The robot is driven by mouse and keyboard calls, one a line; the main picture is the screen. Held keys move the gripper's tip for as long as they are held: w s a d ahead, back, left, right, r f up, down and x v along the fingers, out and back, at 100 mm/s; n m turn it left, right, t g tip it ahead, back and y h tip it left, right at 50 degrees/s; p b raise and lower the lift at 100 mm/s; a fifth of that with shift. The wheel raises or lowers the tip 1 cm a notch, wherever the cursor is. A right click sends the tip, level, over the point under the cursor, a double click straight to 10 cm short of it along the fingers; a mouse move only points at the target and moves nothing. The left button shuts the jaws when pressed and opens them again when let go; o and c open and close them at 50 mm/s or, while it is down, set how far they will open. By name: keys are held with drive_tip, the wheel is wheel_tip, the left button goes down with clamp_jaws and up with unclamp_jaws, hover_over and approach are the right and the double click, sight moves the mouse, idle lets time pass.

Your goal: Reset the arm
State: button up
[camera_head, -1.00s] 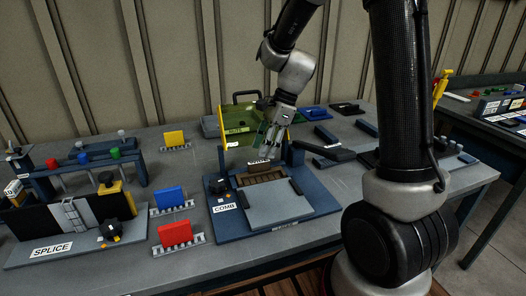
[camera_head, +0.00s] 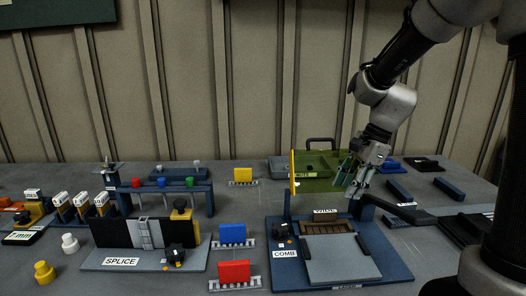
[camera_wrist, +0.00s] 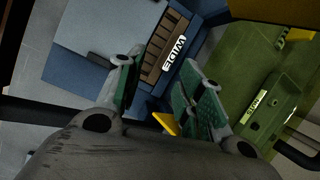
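My arm comes in from the upper right of the head view. My gripper (camera_head: 354,178) hangs above the back edge of the blue COMB station (camera_head: 393,262), beside the tilted yellow-green clear panel (camera_head: 318,168). In the wrist view, the green-padded fingers of my gripper (camera_wrist: 163,90) stand apart with nothing held between them. Below them show the WIDE label (camera_wrist: 174,54) and the brown slotted strip. The panel lies close to the right finger in that view; I cannot tell whether they touch.
Left of COMB stand red (camera_head: 234,271), blue (camera_head: 232,234) and yellow (camera_head: 243,175) blocks on toothed strips. The SPLICE station (camera_head: 95,262) is further left, with a rack of coloured knobs (camera_head: 162,183) behind it. Dark blue bars (camera_head: 398,191) lie at right.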

drive_tip(key=s+d+r+n+t+h, duration=0.1)
drive_tip(key=s+d+r+n, duration=0.2)
drive_tip(key=s, duration=0.3)
drive_tip(key=s+d+r+n+t+h, duration=0.1)
drive_tip(key=s+d+r+n, duration=0.2)
drive_tip(key=s+n, duration=0.3)
drive_tip(key=s+d+r+n+t+h, duration=0.1)
drive_tip(key=s+d+r+n, duration=0.1)
drive_tip(key=s+n, duration=0.3)
drive_tip(key=shift+s+d+r+t+h, duration=0.2)
drive_tip(key=shift+s+d, duration=0.2)
drive_tip(key=shift+d, duration=0.05)
drive_tip(key=shift+s+d+r+t+h, duration=0.2)
drive_tip(key=shift+s+d, duration=0.15)
drive_tip(key=shift+d, duration=0.1)
drive_tip(key=shift+s+d+n, duration=0.25)
drive_tip(key=shift+s+n, duration=0.1)
drive_tip(key=shift+n, duration=0.25)
